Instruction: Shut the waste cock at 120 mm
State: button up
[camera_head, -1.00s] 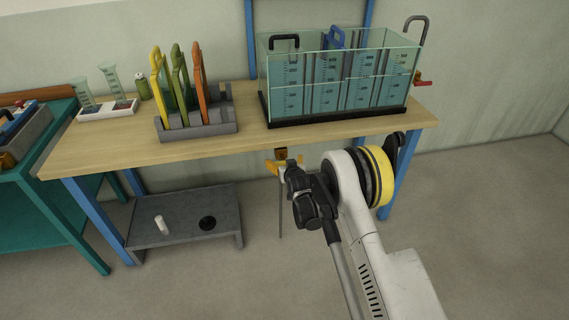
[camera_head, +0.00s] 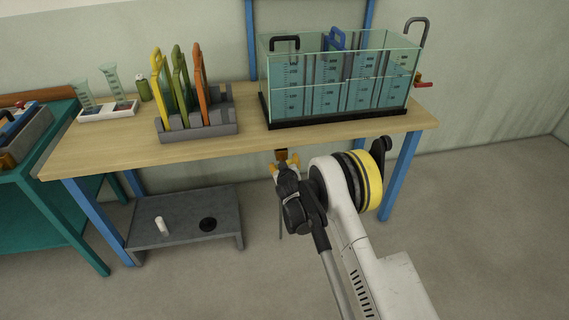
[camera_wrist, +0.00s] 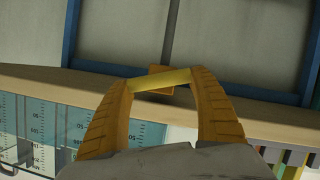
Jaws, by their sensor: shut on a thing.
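The waste cock (camera_head: 282,154) is a small brass-coloured fitting under the front edge of the bench, with a thin grey pipe running down from it. In the wrist view its yellow lever bar (camera_wrist: 158,81) lies slightly tilted between my fingertips, with the orange-brown body just behind it. My gripper (camera_head: 284,163) has its orange-yellow fingers closed on this bar; they also show in the wrist view (camera_wrist: 160,88). The glass tank (camera_head: 338,117) holds blue-tinted water below its rim, with gauge scales on its panels. The scale figures are too small to read against the waterline.
A grey rack (camera_head: 197,131) with yellow, green and orange handled plates stands left on the bench. A red-handled fitting (camera_head: 421,85) sits at the tank's right end. A low grey platform (camera_head: 180,230) stands under the bench. The floor in front is largely clear.

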jog(key=o, duration=1.2)
jog(key=shift+s, duration=0.1)
jog(key=v, duration=1.2)
